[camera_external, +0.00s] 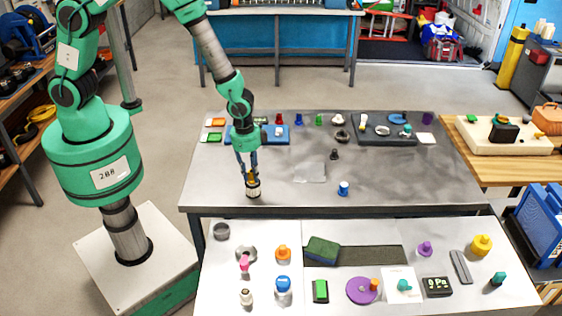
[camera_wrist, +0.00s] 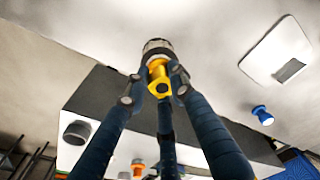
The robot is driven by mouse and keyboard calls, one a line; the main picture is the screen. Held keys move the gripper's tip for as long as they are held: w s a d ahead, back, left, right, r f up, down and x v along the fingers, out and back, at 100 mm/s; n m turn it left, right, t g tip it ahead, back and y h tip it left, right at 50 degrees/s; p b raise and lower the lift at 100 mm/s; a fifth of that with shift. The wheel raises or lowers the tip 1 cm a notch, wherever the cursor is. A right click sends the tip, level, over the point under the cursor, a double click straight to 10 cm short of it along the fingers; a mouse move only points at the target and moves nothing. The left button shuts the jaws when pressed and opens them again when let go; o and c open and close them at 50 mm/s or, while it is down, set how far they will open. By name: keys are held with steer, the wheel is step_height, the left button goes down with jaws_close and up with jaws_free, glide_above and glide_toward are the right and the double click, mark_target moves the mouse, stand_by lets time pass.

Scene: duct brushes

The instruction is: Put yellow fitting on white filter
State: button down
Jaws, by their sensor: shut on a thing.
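My gripper (camera_external: 250,174) is low over the left part of the grey table, its dark blue fingers pointing down. It is shut on the yellow fitting (camera_wrist: 159,80), which shows between the fingertips in the wrist view. A silver and black banded cylinder (camera_wrist: 156,47) is at its far end. I cannot tell whether this is part of the fitting or a separate piece, nor whether it touches the table. A flat whitish square panel (camera_external: 310,172), apparently the white filter, lies to the right, apart from the gripper. It also shows in the wrist view (camera_wrist: 262,55), with a grey rectangle on it.
A blue knob-like piece (camera_external: 343,188) stands right of the panel, near the front edge. A blue tray (camera_external: 275,139) and a dark grey tray (camera_external: 376,139) are at the back among small parts. A white front table (camera_external: 217,280) holds many pieces. The grey table's right side is clear.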

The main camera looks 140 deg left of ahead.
mark_target(249, 171)
steer(key=shift+f, duration=0.25)
steer(key=shift+f, duration=0.15)
steer(key=c, duration=1.5)
jaws_free()
steer(key=shift+r, duration=0.25)
steer(key=shift+s+d+r+p, duration=0.1)
steer(key=shift+s+r, duration=0.05)
steer(key=shift+r, duration=1.8)
steer(key=shift+s+d+r+p, duration=0.1)
steer(key=shift+s+r+p, duration=0.1)
steer(key=shift+r, duration=1.8)
steer(key=shift+s+r+p, duration=0.1)
steer(key=shift+s+r, duration=0.05)
steer(key=shift+r, duration=1.8)
